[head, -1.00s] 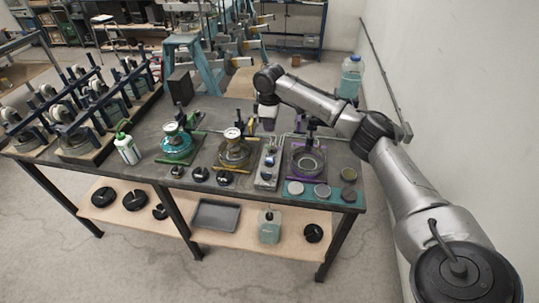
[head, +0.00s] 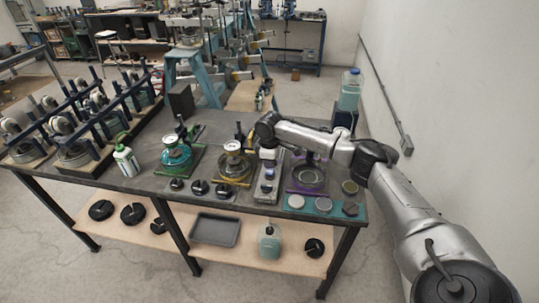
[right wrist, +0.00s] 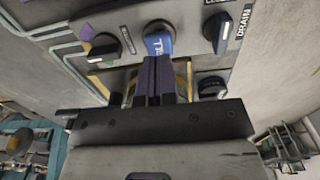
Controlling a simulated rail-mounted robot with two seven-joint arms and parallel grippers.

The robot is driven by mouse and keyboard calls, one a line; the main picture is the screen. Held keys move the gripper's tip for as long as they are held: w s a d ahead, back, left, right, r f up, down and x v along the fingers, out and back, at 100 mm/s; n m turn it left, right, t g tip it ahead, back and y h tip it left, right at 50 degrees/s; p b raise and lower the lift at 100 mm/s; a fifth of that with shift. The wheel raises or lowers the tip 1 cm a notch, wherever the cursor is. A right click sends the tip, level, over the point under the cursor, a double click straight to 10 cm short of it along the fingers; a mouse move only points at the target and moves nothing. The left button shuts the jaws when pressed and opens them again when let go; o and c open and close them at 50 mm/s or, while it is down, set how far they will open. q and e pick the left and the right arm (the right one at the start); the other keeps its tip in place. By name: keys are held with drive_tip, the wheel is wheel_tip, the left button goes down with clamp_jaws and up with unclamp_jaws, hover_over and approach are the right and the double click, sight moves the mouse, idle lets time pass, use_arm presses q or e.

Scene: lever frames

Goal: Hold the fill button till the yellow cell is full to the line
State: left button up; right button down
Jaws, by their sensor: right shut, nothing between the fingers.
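The yellow cell (head: 235,166) stands on a yellow base in the middle of the bench, with a round gauge on top. Its liquid level and line are too small to read. The grey control panel (head: 264,192) is just right of it. The blue fill button (right wrist: 158,41) shows in the right wrist view between dark knobs, its label partly covered by my fingers. My right gripper (head: 268,168) is over the panel; in the right wrist view its purple fingers (right wrist: 157,62) are shut and empty, tips at the button. I cannot tell whether they press it. My left gripper is out of view.
A teal cell (head: 176,155) is left of the yellow one and a purple-framed cell (head: 308,178) is right of the panel. Black knobs (head: 199,187) sit in front. A green-capped bottle (head: 126,160) stands farther left. A drain knob (right wrist: 217,32) is near my fingers.

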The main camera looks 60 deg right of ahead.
sight(270, 173)
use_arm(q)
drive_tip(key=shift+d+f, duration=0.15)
use_arm(e)
drive_tip(key=shift+f, duration=1.15)
